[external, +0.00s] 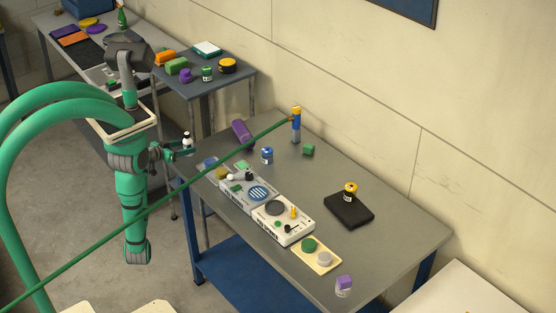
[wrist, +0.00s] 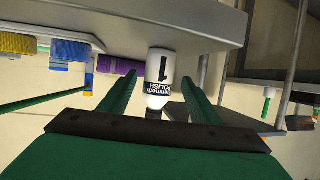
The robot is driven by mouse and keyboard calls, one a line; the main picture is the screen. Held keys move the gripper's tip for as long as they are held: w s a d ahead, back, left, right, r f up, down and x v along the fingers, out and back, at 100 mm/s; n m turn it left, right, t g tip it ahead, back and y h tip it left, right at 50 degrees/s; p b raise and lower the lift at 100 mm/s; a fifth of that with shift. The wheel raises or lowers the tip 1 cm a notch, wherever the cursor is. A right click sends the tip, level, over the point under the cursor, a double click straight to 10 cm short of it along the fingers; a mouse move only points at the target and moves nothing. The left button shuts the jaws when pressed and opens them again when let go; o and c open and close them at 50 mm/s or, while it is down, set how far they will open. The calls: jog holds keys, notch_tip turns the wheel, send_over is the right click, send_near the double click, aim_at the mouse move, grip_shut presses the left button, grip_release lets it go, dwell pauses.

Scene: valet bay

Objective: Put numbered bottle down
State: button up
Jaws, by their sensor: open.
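The numbered bottle (wrist: 160,78) is white with a black cap and a label reading 1 and POLISH. It appears upside down in the wrist view, between the two fingers of my gripper (wrist: 158,80). The fingers are open, with a gap showing on each side of the bottle. In the external view the small bottle (external: 187,137) is at my gripper (external: 186,149), by the left end of the grey worktable (external: 390,240). Its base meets the grey surface in the wrist view, but I cannot tell whether it touches.
A purple cylinder (external: 242,132), a blue jar (external: 267,156) and a blue bottle with an orange cap (external: 296,125) stand or lie nearby. White devices (external: 283,226) fill the table's front. A long green rod (external: 150,205) crosses the view. Free tabletop lies right of centre.

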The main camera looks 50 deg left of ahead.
jog(key=shift+x, duration=3.35)
jog(key=shift+d, duration=0.1)
jog(key=shift+c, duration=0.3)
